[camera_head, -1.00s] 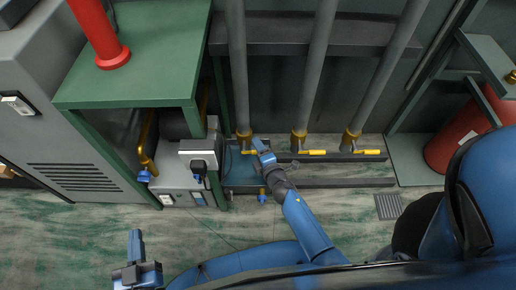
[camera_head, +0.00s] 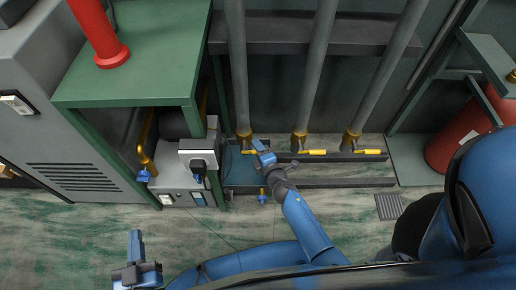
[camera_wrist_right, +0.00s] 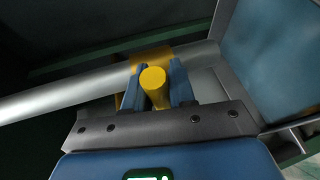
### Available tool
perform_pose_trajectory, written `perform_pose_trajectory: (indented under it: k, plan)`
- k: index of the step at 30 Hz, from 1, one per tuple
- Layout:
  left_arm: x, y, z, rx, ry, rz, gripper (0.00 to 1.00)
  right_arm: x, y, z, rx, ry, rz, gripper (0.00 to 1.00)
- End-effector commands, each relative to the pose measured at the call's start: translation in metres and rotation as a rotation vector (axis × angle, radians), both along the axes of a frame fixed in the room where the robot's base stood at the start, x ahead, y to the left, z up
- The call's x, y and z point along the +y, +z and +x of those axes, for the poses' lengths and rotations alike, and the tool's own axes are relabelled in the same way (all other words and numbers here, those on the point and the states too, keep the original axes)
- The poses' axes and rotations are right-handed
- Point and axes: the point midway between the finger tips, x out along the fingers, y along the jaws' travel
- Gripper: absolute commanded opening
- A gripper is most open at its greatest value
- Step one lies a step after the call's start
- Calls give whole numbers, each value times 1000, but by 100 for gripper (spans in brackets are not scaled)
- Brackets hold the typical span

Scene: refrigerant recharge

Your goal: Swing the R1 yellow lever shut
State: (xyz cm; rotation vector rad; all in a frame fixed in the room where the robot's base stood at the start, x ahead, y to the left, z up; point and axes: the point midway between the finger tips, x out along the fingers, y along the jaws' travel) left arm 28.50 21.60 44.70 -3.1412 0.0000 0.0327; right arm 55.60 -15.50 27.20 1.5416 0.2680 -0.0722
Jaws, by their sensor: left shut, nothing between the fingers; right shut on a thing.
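Three grey pipes end in brass valves low on the back wall, each with a yellow lever. The leftmost yellow lever (camera_head: 247,152) is at my right gripper (camera_head: 259,147). In the right wrist view the fingers (camera_wrist_right: 158,88) are shut on the round end of this yellow lever (camera_wrist_right: 153,78), which points toward the camera. The middle yellow lever (camera_head: 314,152) and the right yellow lever (camera_head: 368,152) lie sideways, pointing right. No R1 label is readable. My left gripper (camera_head: 136,243) is shut and empty, low over the floor at the left.
A green-framed bench (camera_head: 135,60) with a red pipe (camera_head: 97,35) stands at the left, beside a grey cabinet (camera_head: 60,120). A small blue-handled valve (camera_head: 262,196) is below my right gripper. The floor (camera_head: 200,230) between is clear.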

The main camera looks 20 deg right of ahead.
Motion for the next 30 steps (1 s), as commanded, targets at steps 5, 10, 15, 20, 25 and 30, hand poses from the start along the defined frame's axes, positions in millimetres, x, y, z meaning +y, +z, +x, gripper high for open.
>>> perform_pose_trajectory:
  k: [5, 10, 15, 20, 25, 30]
  plan:
    - [0, -22, 0, 1, 0, 0, 0, 0, -10, 0, -21, 0, 75, 0]
    - [0, -25, 0, 1, 0, 0, 0, 0, -7, 0, -30, 0, 106, 0]
    - [0, -24, 0, 0, 0, 0, 0, 0, -6, -1, -29, 1, 107, 0]
    - [0, -24, 0, 0, 0, 0, 0, 0, -7, -1, -29, 0, 107, 38]
    - [0, -24, 0, 0, 0, 0, 0, 0, -6, 0, -30, 1, 105, 45]
    - [0, -24, 0, 0, 0, 0, 0, 0, -6, -1, -30, 1, 105, 45]
